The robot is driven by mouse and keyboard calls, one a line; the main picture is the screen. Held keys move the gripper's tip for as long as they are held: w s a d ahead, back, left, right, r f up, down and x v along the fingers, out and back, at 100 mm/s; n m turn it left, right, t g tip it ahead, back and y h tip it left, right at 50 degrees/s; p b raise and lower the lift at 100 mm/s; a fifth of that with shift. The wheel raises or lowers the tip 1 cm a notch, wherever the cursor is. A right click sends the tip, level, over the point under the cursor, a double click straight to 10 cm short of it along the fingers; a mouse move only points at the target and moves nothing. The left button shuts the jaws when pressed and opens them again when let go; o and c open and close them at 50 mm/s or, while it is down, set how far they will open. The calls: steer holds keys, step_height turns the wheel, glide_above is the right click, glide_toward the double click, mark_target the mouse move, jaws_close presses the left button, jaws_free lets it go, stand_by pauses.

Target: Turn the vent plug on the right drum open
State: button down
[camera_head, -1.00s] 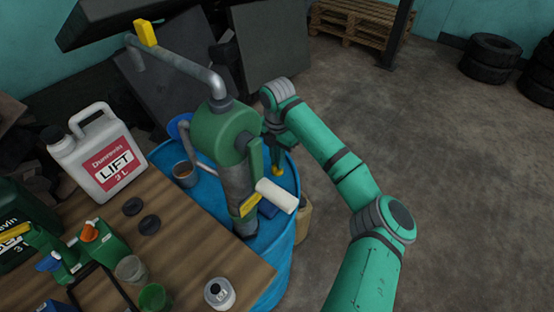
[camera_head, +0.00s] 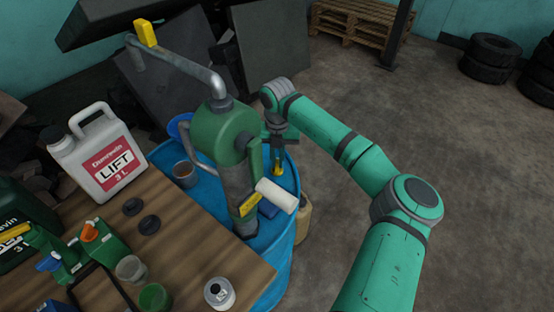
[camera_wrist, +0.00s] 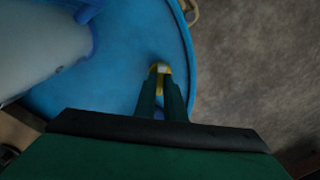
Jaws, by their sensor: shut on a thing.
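The blue drum (camera_head: 286,235) stands beside the wooden bench, with a green hand pump (camera_head: 225,135) rising from its top. The yellow vent plug (camera_head: 277,169) sits on the drum top, right of the pump. In the wrist view the yellow plug (camera_wrist: 160,68) shows between my fingertips, near the rim of the blue drum (camera_wrist: 115,85). My gripper (camera_head: 279,155) reaches down from above and is shut on the plug; its fingers also show in the wrist view (camera_wrist: 161,85). The fingers hide part of the plug, and I cannot tell how far it is turned.
The pump's white handle (camera_head: 277,195) sticks out close to my gripper. The wooden bench (camera_head: 190,230) at left holds a white LIFT jug (camera_head: 100,155), cups and bottles. A tan canister (camera_head: 304,217) stands behind the drum.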

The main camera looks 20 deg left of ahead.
mark_target(277, 162)
steer(key=n, duration=0.5)
steer(key=shift+n, duration=0.3)
steer(key=n, duration=0.5)
stand_by(0.4)
steer(key=c, duration=1.8)
jaws_free()
steer(key=shift+c, duration=0.2)
step_height(277, 162, up, 11)
